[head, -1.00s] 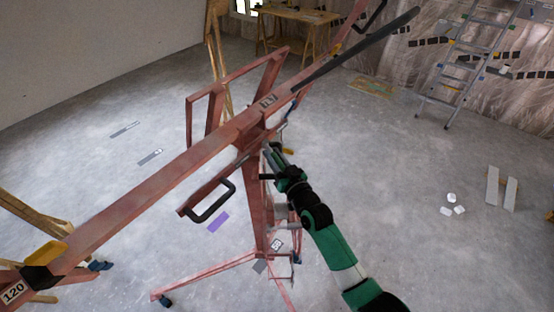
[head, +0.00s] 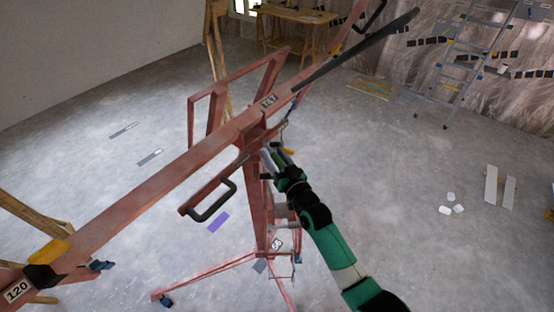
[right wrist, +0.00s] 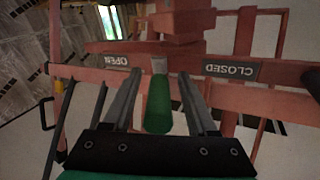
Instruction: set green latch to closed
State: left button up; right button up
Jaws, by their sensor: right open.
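The green latch (right wrist: 158,105) shows in the right wrist view, with a pale metal end at the red crossbar (right wrist: 188,82). It sits between an OPEN label (right wrist: 117,60) on the left and a CLOSED label (right wrist: 231,69) on the right, both upside down, and it is closer to OPEN. My right gripper (right wrist: 152,90) is open, one finger on each side of the latch, with visible gaps. In the head view my right gripper (head: 273,159) is at the lift's mast, below the long beam; the latch is not clear there. My left gripper is not in view.
The red panel lift (head: 150,184) fills the middle, with a black handle loop (head: 211,202) left of my gripper. A stepladder (head: 470,62) stands at the back right. A wooden table (head: 295,16) stands at the back. Floor to the right is mostly clear.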

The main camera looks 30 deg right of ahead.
jog(key=shift+s, duration=0.35)
jog(key=s+a+p, duration=0.1)
jog(key=s+p, duration=0.1)
jog(key=s, duration=0.8)
jog(key=shift+s+a, duration=0.15)
jog(key=shift+s, duration=0.25)
